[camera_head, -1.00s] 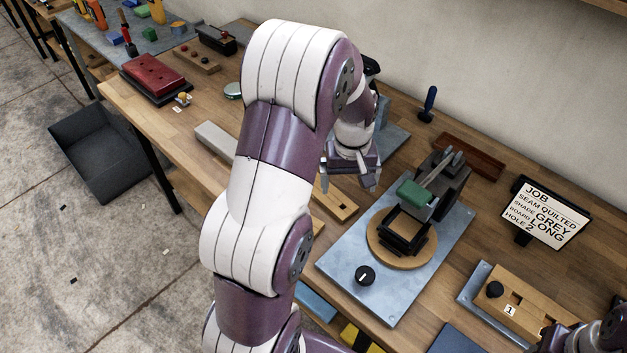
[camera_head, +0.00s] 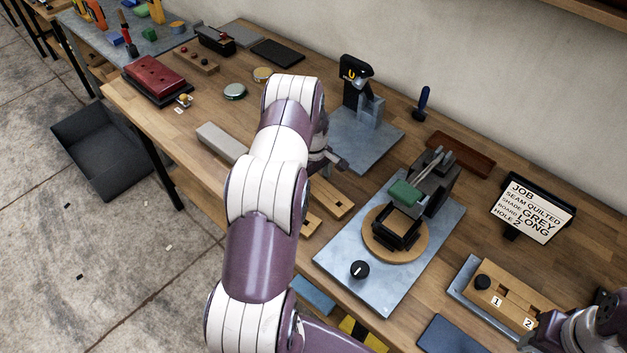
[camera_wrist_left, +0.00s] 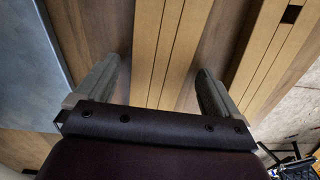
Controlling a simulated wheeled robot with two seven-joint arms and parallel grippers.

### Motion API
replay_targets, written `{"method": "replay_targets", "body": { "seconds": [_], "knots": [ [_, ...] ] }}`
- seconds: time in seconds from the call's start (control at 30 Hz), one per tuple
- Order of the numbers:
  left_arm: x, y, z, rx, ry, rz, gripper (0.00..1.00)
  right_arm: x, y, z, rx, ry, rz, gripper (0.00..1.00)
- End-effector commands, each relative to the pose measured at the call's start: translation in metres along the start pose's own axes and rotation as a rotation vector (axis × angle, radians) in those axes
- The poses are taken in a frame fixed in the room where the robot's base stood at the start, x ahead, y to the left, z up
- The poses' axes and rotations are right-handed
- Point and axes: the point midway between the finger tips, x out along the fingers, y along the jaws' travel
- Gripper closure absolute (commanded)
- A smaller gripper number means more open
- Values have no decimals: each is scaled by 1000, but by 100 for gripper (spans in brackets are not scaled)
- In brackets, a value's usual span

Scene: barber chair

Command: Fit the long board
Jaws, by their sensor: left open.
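My left gripper (camera_head: 325,160) is open and empty above the bench, near the far end of two pale wooden boards. In the left wrist view, my open fingers (camera_wrist_left: 157,78) straddle one grooved wooden board (camera_wrist_left: 165,45) from above; I cannot tell if they touch it. A second grooved board (camera_wrist_left: 268,50) with a dark square hole lies to its right. In the head view, one board (camera_head: 331,196) shows beside my forearm and the other (camera_head: 310,223) is partly hidden by it. My right arm (camera_head: 590,330) shows at the lower right corner; its fingers are not clear.
A grey plate (camera_head: 340,270) carries a round wooden turntable (camera_head: 418,252), black clamp and knob. A numbered wooden block (camera_head: 500,288) sits right of it. A black-headed tool (camera_head: 355,72) stands behind my gripper.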

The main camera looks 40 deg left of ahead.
Motion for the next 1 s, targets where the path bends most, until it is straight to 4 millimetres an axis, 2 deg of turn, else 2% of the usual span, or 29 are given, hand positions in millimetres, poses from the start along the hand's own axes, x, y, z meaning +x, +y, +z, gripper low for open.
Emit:
{"method": "replay_targets", "body": {
  "seconds": [0.2,0.23,0.4,0.43,0.67,0.73,1.0],
  "knots": [
    [3,0,0,1,1,1,4,0,0,0,0,-1,0,57],
    [3,0,0,0,1,1,7,0,0,0,0,-1,0,57],
    [3,0,0,1,1,1,63,0,0,0,0,-1,0,57],
    [3,0,0,1,1,1,71,0,0,0,0,-1,0,57],
    [2,1,0,1,1,2,71,0,0,0,0,0,0,57],
    [-4,1,-1,1,3,4,71,3,0,0,0,0,0,57],
    [-66,1,-1,1,4,5,71,19,0,2,0,-1,0,57]
  ]
}}
